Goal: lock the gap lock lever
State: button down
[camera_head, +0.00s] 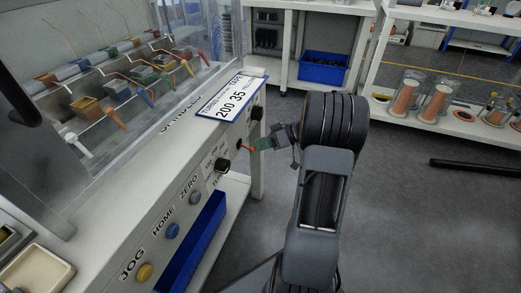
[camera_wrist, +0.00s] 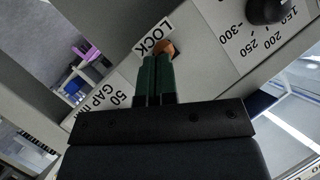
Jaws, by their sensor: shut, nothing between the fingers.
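The gap lock lever, a small orange part (camera_head: 244,148), sits on the front panel of the white machine, below the sign. In the wrist view its orange end (camera_wrist: 163,46) shows just beyond my fingertips, beside the printed word LOCK. My gripper (camera_head: 257,145) has green fingers and reaches the panel from the right. In the wrist view my gripper (camera_wrist: 158,57) has its fingers together, with nothing between them. The fingertips are at or very close to the lever; I cannot tell whether they touch it. The fingers hide part of the lever.
A black knob (camera_head: 222,165) and a black dial (camera_head: 257,113) flank the lever on the panel. The wrist view shows a dial (camera_wrist: 268,10) with a number scale. JOG (camera_head: 146,272), HOME (camera_head: 172,231) and ZERO (camera_head: 196,198) buttons lie nearer.

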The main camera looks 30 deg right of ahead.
jog(key=shift+f, duration=0.2)
jog(key=shift+r, duration=0.1)
jog(key=shift+r, duration=0.7)
jog(key=shift+d, duration=0.1)
jog(key=s+d, duration=0.5)
jog(key=d, duration=0.3)
jog(key=shift+d+r, duration=0.15)
jog(key=shift+d, duration=0.15)
